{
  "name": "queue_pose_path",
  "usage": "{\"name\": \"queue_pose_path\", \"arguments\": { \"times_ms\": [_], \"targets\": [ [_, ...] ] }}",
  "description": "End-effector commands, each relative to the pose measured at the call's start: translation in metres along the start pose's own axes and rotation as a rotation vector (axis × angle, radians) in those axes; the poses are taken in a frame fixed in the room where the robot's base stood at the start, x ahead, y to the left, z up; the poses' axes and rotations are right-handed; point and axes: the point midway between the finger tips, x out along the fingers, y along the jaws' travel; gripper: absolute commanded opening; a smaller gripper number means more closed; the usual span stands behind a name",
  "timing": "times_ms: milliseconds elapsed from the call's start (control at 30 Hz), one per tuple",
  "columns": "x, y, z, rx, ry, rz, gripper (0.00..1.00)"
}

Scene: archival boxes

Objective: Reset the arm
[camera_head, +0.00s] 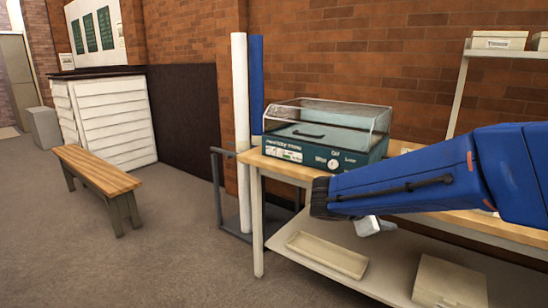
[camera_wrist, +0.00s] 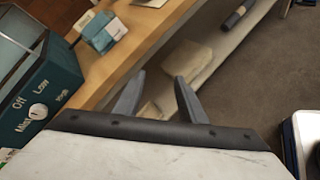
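My blue arm reaches in from the right in the head view, in front of the workbench. My gripper (camera_wrist: 161,76) shows in the wrist view with its two grey fingers apart and nothing held between them. Only a small light grey part of the gripper end shows below the arm in the head view; the rest is hidden. The fingers are over the bench's front edge, with the lower shelf beyond them. A teal machine with a clear lid (camera_head: 325,130) stands on the bench (camera_head: 268,168); its dial panel also shows at left in the wrist view (camera_wrist: 52,88).
A shallow tray (camera_head: 328,255) and a box (camera_head: 450,283) are on the lower shelf. A small blue-and-white item (camera_wrist: 100,35) lies on the benchtop. Tall white and blue rolls (camera_head: 241,130) stand beside the bench. A wooden bench (camera_head: 95,170) stands left; the floor between is clear.

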Motion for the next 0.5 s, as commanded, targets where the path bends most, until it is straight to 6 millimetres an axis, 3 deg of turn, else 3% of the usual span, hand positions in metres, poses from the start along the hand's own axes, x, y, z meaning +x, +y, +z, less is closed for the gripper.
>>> {"name": "queue_pose_path", "arguments": {
  "times_ms": [33, 200, 500],
  "targets": [
    [0.002, -0.018, 0.014, 0.068, 0.022, -0.047, 0.37],
    [0.001, -0.078, 0.039, 0.303, 0.108, -0.210, 0.37],
    [-0.025, -0.169, 0.055, 0.741, 0.255, -0.473, 0.37]
  ]
}}
